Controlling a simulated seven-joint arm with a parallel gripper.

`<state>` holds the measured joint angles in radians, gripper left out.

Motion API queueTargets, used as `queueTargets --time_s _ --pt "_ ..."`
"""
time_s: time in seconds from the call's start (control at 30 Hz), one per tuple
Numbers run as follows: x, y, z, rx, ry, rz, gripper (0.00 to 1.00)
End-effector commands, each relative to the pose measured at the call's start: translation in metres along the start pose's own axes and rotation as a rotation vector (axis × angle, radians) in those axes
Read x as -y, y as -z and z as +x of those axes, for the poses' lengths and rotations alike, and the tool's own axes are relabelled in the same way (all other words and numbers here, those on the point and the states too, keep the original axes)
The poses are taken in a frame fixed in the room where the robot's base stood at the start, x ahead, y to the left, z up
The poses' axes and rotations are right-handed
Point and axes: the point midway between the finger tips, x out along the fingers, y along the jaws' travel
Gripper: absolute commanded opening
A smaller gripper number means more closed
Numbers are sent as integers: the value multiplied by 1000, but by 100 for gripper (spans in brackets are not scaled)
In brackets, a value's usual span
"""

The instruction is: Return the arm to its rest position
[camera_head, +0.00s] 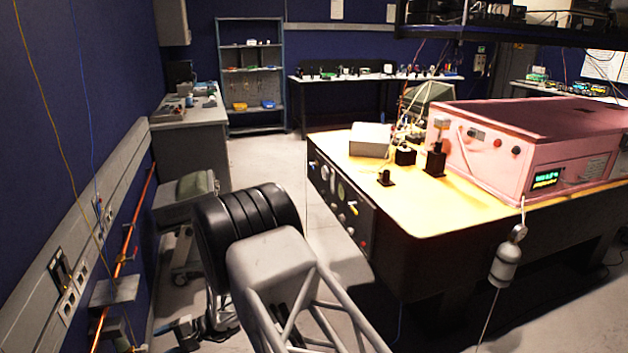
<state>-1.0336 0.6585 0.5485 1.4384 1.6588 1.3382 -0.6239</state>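My gripper cannot be made out in the head camera view. A large grey block with an open metal frame (278,262) and a black ribbed rounded part (248,218) behind it fill the lower centre. I cannot tell for sure whether these belong to my arm. They hide part of the floor and whatever lies behind them.
A yellow-topped bench (430,208) at the right carries a pink instrument case (540,150), a pale box (370,139) and small black parts. A side counter (190,118) and shelf rack (251,75) stand farther back. Pipes and sockets line the left wall. Floor (265,160) beyond is clear.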

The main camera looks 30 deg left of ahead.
Motion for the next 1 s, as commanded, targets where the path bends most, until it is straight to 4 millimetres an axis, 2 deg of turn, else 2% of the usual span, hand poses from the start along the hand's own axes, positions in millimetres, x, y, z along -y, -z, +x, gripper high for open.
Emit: queueTargets --time_s 0.03,0.2,0.5,0.7,1.0 --pt "14 -4 -19 -8 -10 -7 67" --pt "45 -23 -75 -31 -61 -17 67" --pt "90 -66 -173 -81 -156 -33 67" --pt "113 -101 -237 -124 -221 -41 67" --pt "135 -162 -327 -199 -324 -45 67"
